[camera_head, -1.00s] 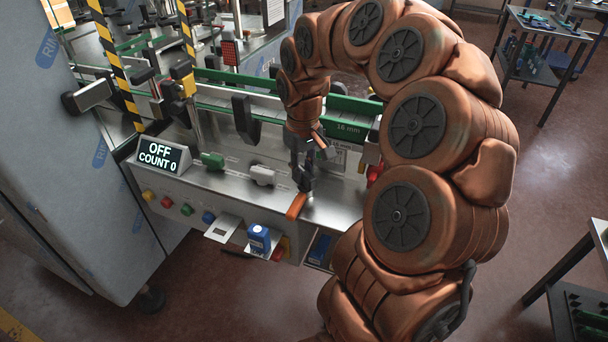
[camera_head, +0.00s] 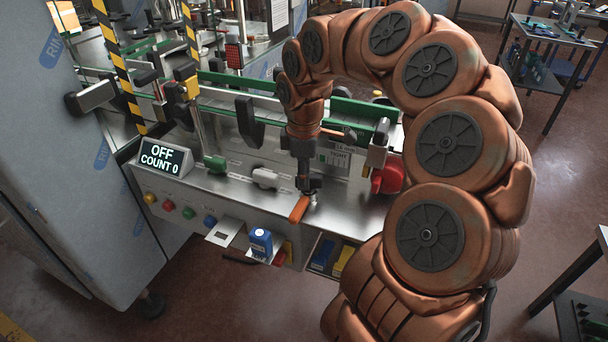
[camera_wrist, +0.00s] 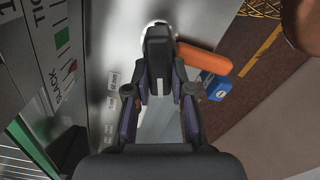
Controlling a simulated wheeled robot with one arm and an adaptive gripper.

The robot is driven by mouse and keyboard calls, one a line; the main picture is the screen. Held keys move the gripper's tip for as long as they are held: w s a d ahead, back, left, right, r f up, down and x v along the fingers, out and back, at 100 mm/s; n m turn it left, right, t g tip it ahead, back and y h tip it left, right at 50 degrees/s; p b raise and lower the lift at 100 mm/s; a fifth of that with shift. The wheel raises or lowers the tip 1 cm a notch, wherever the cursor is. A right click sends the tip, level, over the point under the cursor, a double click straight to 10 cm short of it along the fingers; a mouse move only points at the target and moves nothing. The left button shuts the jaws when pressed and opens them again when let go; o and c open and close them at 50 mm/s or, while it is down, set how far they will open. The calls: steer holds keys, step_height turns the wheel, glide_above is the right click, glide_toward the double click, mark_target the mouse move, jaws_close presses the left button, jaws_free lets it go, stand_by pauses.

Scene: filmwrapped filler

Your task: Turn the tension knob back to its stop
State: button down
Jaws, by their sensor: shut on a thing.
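A dark, upright bar-shaped part, which I take to be the tension knob (camera_wrist: 159,48), stands between my fingers in the wrist view. A pale round piece shows behind its top. My gripper (camera_wrist: 160,92) is shut on it, one finger on each side. In the head view my gripper (camera_head: 306,184) reaches down to the steel panel's front edge, and the knob is mostly hidden there. An orange handle (camera_head: 299,208) sticks out beside the fingertips; it also shows in the wrist view (camera_wrist: 205,60). A plate marked TIGHT and SLACK (camera_wrist: 57,55) stands upright nearby.
A display (camera_head: 162,157) reads OFF, COUNT 0. Green (camera_head: 214,163) and white (camera_head: 264,177) handles stand left of my gripper. A large red round part (camera_head: 388,178) is to its right. A blue container (camera_head: 260,240) sits below the panel edge.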

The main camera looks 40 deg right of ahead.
steer(key=n, duration=0.5)
steer(key=shift+s+a+n+p, duration=0.2)
steer(key=shift+s+n+p, duration=0.1)
steer(key=shift+n+p, duration=0.1)
steer(key=n, duration=0.4)
steer(key=shift+s+n+p, duration=0.25)
steer(key=shift+n+p, duration=0.05)
steer(key=shift+p, duration=0.1)
steer(key=c, duration=1)
jaws_free()
steer(key=shift+r, duration=0.1)
step_height(320, 180, up, 12)
